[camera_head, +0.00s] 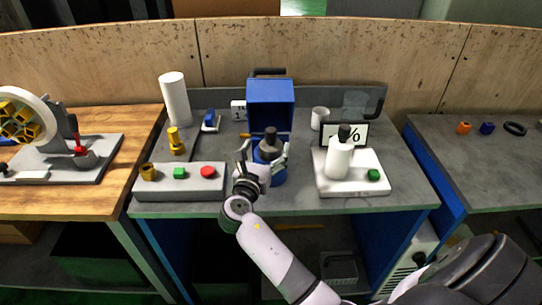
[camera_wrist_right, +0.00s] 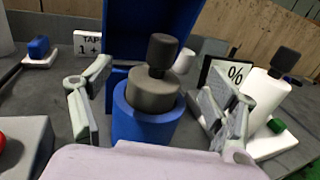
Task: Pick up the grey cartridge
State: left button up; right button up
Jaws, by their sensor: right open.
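The grey cartridge (camera_head: 270,146), a dark grey cylinder with a narrower black top, stands upright in a round blue holder (camera_head: 278,180) at the front of the blue machine (camera_head: 270,103). In the right wrist view the cartridge (camera_wrist_right: 153,94) is in the middle, its lower part hidden inside the blue holder (camera_wrist_right: 147,127). My right gripper (camera_head: 264,152) is open, with one finger on each side of the cartridge. In the right wrist view both fingers (camera_wrist_right: 150,90) show gaps to the cartridge. My left gripper is not in view.
Right of the machine, a white bottle (camera_head: 339,158) stands on a white scale (camera_head: 333,183) with a "%" display. Left are a button box (camera_head: 190,193), a yellow piece (camera_head: 176,142) and a white cylinder (camera_head: 174,98). A wooden partition (camera_head: 340,60) closes the back.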

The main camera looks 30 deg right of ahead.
aim_at(269, 141)
jog(key=p+x, duration=0.1)
jog(key=x, duration=0.4)
jog(key=shift+w+d+f, duration=0.15)
jog(key=shift+w, duration=0.05)
jog(key=shift+c, duration=0.5)
jog(key=shift+s, duration=0.15)
jog(key=c, duration=1.2)
grip_shut()
